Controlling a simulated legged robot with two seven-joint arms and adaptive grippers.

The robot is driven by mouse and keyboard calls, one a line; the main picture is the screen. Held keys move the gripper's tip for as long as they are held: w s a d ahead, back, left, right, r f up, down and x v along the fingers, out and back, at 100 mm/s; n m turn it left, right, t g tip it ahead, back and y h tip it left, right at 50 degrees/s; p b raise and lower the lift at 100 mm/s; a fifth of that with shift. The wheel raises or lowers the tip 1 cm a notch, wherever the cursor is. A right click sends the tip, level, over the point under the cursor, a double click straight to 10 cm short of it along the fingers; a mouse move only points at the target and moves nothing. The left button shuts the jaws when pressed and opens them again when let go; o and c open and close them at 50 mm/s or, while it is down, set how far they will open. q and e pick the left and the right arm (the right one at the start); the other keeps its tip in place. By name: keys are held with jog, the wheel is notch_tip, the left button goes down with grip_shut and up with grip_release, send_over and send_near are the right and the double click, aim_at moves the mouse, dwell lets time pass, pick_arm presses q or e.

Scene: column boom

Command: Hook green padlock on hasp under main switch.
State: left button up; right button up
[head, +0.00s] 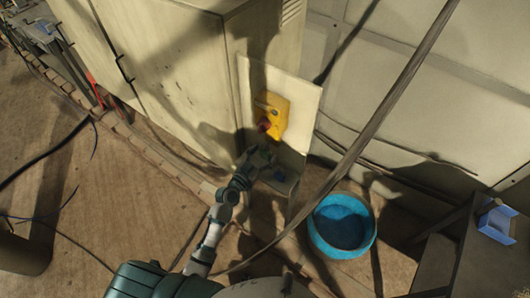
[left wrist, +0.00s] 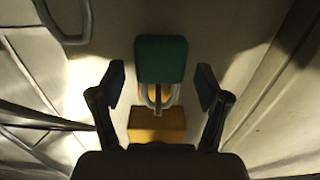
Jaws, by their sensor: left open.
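The yellow main switch (head: 272,112) with a red knob (head: 264,125) is on a pale panel (head: 305,98) at the cabinet's side. My left gripper (head: 262,153) is just below it. In the left wrist view, the green padlock (left wrist: 161,57) sits between the two open fingers (left wrist: 161,80), with a gap on each side. Its metal shackle (left wrist: 157,97) points toward a yellow part (left wrist: 158,126) and overlaps it. I cannot tell whether the shackle passes through the hasp. The padlock and hasp are not clear in the head view. My right gripper is not in view.
The tall pale cabinet (head: 180,75) stands left of the panel. A slanting dark pole or cable (head: 385,105) crosses right of it. A blue tub (head: 317,238) is on the floor below right, and a small blue box (head: 497,222) is at far right.

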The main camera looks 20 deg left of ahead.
pick_arm(q)
jog(key=v, duration=1.1)
jog(key=s+a+f+n+g+y+b, duration=0.1)
jog(key=s+f+g, duration=0.2)
jog(key=f, duration=0.9)
jog(key=s+a+f+g+y, duration=0.15)
jog(key=s+f, duration=0.25)
jog(key=f, duration=0.9)
jog(key=s+a+f+n+g+y+b, duration=0.1)
jog(key=s+f+g+y, duration=0.15)
jog(key=f, duration=0.95)
jog(key=s+f+g, duration=0.3)
jog(key=s+f, duration=0.4)
jog(key=s, duration=0.4)
jog(key=s+f+g, duration=0.3)
jog(key=s+f, duration=0.4)
jog(key=s, duration=0.3)
jog(key=s+f+g+y, duration=0.1)
jog(key=s+f+g, duration=0.2)
jog(key=s+f, duration=0.4)
jog(key=s+b, duration=0.1)
jog(key=s, duration=0.3)
jog(key=shift+s+a, duration=0.35)
